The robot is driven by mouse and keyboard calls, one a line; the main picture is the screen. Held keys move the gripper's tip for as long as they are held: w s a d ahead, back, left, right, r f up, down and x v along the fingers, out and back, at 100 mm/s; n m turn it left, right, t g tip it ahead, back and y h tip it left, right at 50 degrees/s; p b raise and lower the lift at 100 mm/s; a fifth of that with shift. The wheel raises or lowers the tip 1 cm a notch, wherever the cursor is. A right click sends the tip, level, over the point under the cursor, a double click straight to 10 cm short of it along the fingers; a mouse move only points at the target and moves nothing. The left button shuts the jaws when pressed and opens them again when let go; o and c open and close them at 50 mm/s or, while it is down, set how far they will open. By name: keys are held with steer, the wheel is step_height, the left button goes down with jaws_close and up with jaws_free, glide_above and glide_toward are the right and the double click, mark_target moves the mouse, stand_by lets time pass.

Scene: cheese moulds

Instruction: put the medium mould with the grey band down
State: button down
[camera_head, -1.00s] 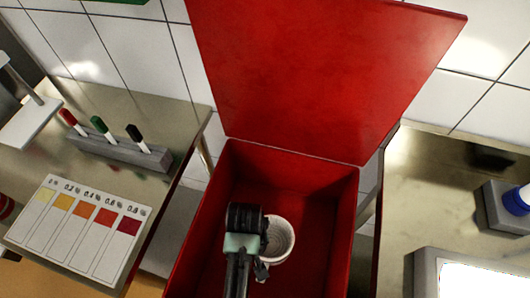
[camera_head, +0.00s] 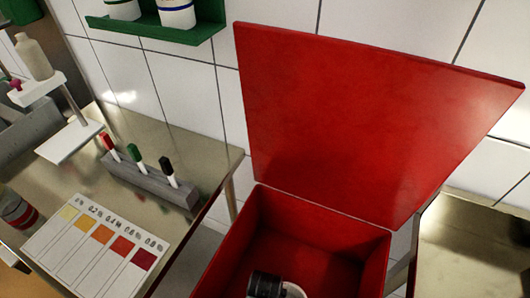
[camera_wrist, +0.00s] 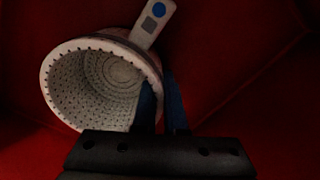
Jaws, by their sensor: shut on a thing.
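A white perforated mould (camera_wrist: 90,80) is tilted in the wrist view, its open mouth facing the camera. It carries a light tag (camera_wrist: 150,22) with a blue dot and a grey square. I cannot make out a grey band. My gripper (camera_wrist: 162,98) is shut on the mould's wall at the right of its rim. In the head view the mould (camera_head: 293,290) shows only as a sliver at the bottom edge, beside the dark wrist. Both are inside the open red bin (camera_head: 325,222). I cannot tell whether the mould touches the bin's floor.
The bin's raised red lid (camera_head: 365,120) stands against the tiled wall. On the left steel table are a grey rack (camera_head: 150,185) with several pens and a colour chart (camera_head: 95,250). Another steel surface (camera_head: 475,240) is on the right. The visible bin floor looks bare.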

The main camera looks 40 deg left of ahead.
steer(key=c, duration=1)
jaws_free()
step_height(320, 180, up, 12)
steer(key=p, duration=0.3)
steer(key=shift+r, duration=0.15)
